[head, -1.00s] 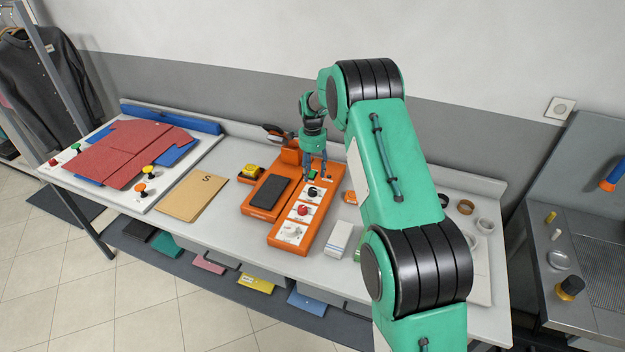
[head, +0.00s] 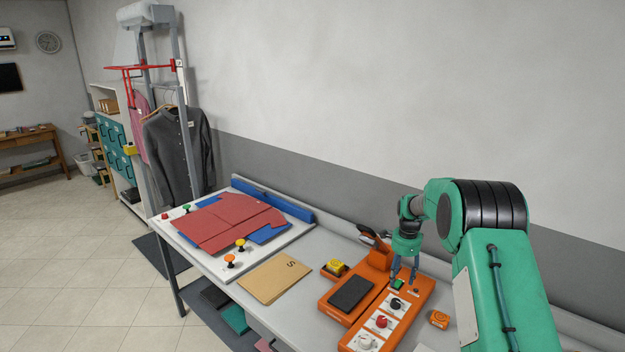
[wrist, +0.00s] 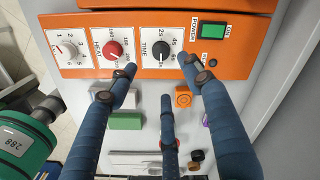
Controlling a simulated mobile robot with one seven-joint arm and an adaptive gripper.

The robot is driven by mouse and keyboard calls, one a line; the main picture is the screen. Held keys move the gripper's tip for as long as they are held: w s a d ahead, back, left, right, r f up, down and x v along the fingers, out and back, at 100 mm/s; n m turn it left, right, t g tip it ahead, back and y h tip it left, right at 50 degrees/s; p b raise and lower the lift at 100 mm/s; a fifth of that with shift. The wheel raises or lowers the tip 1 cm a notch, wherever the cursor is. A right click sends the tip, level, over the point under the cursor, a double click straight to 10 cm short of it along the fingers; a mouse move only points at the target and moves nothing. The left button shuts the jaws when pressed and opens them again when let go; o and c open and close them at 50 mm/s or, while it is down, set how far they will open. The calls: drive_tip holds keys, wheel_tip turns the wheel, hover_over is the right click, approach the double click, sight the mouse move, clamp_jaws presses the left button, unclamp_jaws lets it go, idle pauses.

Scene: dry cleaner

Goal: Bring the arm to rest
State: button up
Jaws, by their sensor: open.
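My gripper (head: 403,271) is at the end of my green arm, pointing down over the far end of the orange control panel (head: 418,301) in the head view. Its blue fingers are spread and hold nothing. In the wrist view the fingers of my gripper (wrist: 166,92) reach toward the panel (wrist: 88,72). The panel carries a red HEAT knob (wrist: 113,49), a black TIME knob (wrist: 160,49) and a white knob (wrist: 68,51). A green power switch (wrist: 213,31) beside them shows as lit green. I cannot tell whether a fingertip touches the panel.
A dark pad (head: 351,293) and a yellow button (head: 335,267) are left of the panel. A tan folder (head: 274,278) and a red garment (head: 225,222) lie further left. An orange roll (head: 439,319) is at the right. The air above the table's left half is clear.

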drive_tip(key=s+a+r+n+t+b, duration=0.15)
drive_tip(key=s+a+r+n, duration=0.35)
drive_tip(key=s+r, duration=0.7)
drive_tip(key=s+a+r+n+t+b, duration=0.15)
drive_tip(key=s+a+r+n, duration=0.35)
drive_tip(key=s+r, duration=0.6)
drive_tip(key=s+a+r+n+t+b, duration=0.1)
drive_tip(key=s+a+r+n+b, duration=0.3)
drive_tip(key=s, duration=0.9)
drive_tip(key=s+a+f+n, duration=0.1)
drive_tip(key=s+a+n, duration=0.1)
drive_tip(key=s, duration=0.7)
drive_tip(key=s+a+f+n+t, duration=0.1)
drive_tip(key=s+a+f+n, duration=0.1)
drive_tip(key=s, duration=0.6)
drive_tip(key=shift+s+a+f+t, duration=0.2)
drive_tip(key=shift+s+a+t, duration=0.05)
drive_tip(key=shift+s+t, duration=0.1)
wheel_tip(320, 180, down, 12)
drive_tip(key=b, duration=1.2)
drive_tip(key=shift+c, duration=0.5)
